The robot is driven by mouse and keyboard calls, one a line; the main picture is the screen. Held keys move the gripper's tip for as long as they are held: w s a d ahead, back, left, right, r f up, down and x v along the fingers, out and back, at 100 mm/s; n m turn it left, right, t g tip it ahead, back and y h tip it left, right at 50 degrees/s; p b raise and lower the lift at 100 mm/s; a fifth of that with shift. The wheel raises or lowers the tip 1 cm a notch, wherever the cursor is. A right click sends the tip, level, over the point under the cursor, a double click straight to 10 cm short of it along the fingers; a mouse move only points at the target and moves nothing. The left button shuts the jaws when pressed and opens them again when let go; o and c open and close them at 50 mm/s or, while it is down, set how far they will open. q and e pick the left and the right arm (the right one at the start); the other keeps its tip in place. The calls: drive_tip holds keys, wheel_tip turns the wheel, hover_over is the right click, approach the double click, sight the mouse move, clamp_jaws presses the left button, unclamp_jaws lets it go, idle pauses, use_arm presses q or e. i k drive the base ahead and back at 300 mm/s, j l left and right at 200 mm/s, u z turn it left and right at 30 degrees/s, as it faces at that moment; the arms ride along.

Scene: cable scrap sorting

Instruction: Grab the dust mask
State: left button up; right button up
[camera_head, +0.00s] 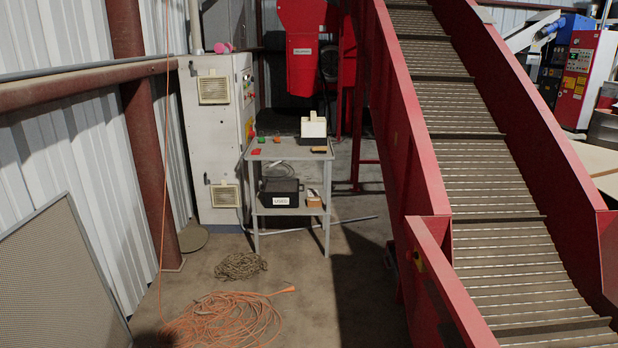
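I cannot make out a dust mask for sure. A small pink object (223,47) lies on top of the grey-white control cabinet (215,135); it is too small to tell what it is. A white box-like item (314,127) with a cream top stands on the grey metal table (290,154) in front of the cabinet. Small red and green items (261,140) lie on the left of the tabletop, too small to identify. Neither of my grippers is in view.
A red-sided conveyor (480,190) fills the right. The table's lower shelf holds a black box (280,191). An orange cable coil (225,320) and a brown rope or chain pile (240,265) lie on the floor. A framed panel (65,280) leans at left. Floor before the table is partly clear.

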sight(219, 48)
drive_tip(key=i+l+u, duration=0.2)
drive_tip(key=i, duration=1.25)
drive_tip(key=i+u, duration=0.1)
drive_tip(key=i, duration=1.15)
drive_tip(key=i+l+u, duration=0.1)
drive_tip(key=i, duration=1.15)
